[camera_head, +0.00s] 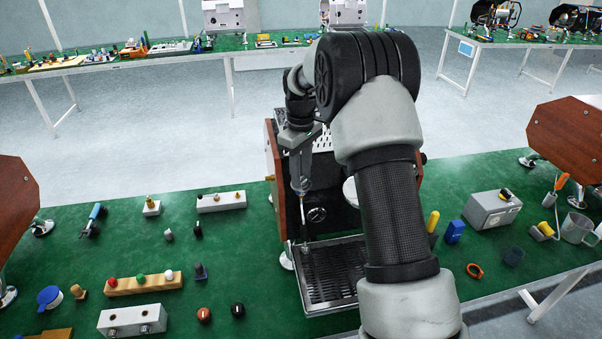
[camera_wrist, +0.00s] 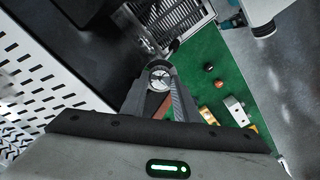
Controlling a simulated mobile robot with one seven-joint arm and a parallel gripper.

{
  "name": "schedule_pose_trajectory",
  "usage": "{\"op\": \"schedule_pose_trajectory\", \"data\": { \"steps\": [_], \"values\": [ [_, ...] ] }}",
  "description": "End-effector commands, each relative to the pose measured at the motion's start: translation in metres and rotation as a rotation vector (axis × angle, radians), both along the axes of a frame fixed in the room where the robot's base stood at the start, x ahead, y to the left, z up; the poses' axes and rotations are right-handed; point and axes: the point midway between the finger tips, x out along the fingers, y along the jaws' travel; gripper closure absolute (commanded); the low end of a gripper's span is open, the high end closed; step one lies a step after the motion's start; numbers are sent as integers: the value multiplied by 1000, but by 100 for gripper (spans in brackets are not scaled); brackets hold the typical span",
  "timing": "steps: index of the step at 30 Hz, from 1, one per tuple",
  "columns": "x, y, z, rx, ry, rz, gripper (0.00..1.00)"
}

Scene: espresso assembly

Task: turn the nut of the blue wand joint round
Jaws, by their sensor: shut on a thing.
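The espresso machine (camera_head: 335,195) stands on the green table, mostly behind my arm. My gripper (camera_head: 301,186) points down at its front left, at the top of a thin metal wand (camera_head: 304,222) that hangs over the drip tray (camera_head: 335,272). In the wrist view my gripper (camera_wrist: 160,78) is shut on a small round metal part, the nut (camera_wrist: 159,73) of the wand joint. The fingers hide most of the joint, and I cannot make out its blue colour. The drip tray (camera_wrist: 172,14) shows beyond the fingers.
Left of the machine lie a wooden block with coloured knobs (camera_head: 142,284), a grey block (camera_head: 132,320) and two round knobs (camera_head: 204,314). A grey box (camera_head: 492,209) and a metal cup (camera_head: 577,228) stand at right. The perforated machine top (camera_wrist: 35,90) is close to my wrist.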

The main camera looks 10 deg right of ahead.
Motion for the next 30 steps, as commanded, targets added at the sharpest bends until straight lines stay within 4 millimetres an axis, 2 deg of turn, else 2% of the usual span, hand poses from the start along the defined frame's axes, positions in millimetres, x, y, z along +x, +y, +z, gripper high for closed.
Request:
{"op": "schedule_pose_trajectory", "data": {
  "steps": [9,25,26,27,30],
  "values": [
    [1,0,2,0,-5,-112,95],
    [1,0,2,0,-5,-131,95],
    [1,0,2,0,-5,-131,68],
    [1,0,2,0,-5,-131,65],
    [1,0,2,0,-4,-130,65]
  ]
}}
